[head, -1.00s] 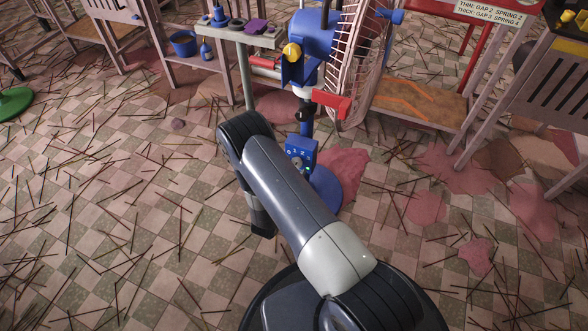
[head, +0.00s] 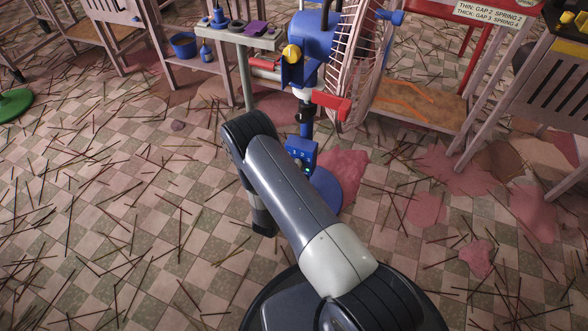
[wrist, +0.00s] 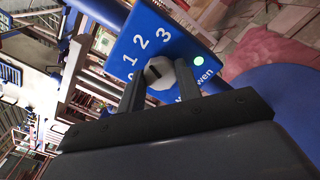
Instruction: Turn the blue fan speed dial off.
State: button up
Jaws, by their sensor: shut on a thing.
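The blue control box (head: 299,148) is on the post of the blue fan (head: 316,38). In the wrist view its face (wrist: 150,30) carries the white numbers 1, 2 and 3, with another partly hidden. The pale grey speed dial (wrist: 160,68) has a dark mark on it; I cannot tell exactly which number it points to. A small green light (wrist: 198,63) is lit on the face. My gripper (wrist: 158,78) is shut on the dial, with one finger on each side. In the head view my arm hides the gripper and dial.
The fan's round blue base (head: 328,190) stands on a checkered floor scattered with thin sticks. Tables and a bench stand behind.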

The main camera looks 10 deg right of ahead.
jog(key=shift+n, duration=0.4)
jog(key=n+b, duration=0.2)
jog(key=n, duration=1.3)
dwell(0.5)
jog(key=o, duration=1)
jog(key=shift+a, duration=0.15)
